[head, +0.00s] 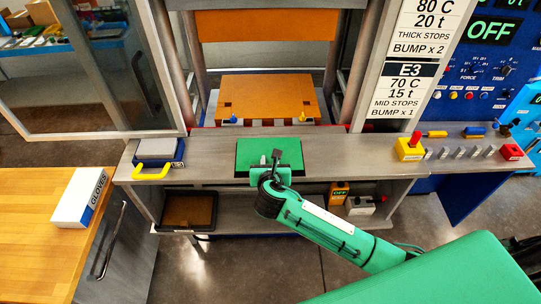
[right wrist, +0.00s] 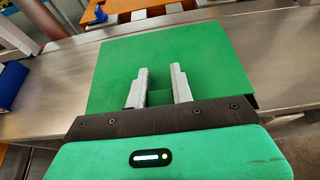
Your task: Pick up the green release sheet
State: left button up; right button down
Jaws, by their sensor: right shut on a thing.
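The green release sheet (head: 252,150) is a flat rectangle over the grey bench top, in front of the press opening. It fills the middle of the right wrist view (right wrist: 210,60). My right gripper (head: 276,156) is at the sheet's near side, its two grey fingers (right wrist: 160,84) pointing across it. A darker green raised part lies between the fingers, and the gripper is shut on the sheet there. I cannot tell whether the sheet touches the bench or is slightly above it. My left gripper is not in view.
The orange press plate (head: 268,95) is behind the sheet. A device with a yellow handle (head: 153,173) stands left on the bench (head: 205,150). A yellow box with a red button (head: 409,149) stands right. A glove box (head: 82,198) lies on the wooden counter.

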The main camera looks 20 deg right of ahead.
jog(key=shift+r+p, duration=2.3)
jog(key=shift+p, duration=0.05)
jog(key=shift+r, duration=1.15)
jog(key=s+a, duration=0.2)
jog(key=s, duration=0.7)
jog(key=shift+s+a, duration=0.3)
jog(key=shift+a, duration=0.1)
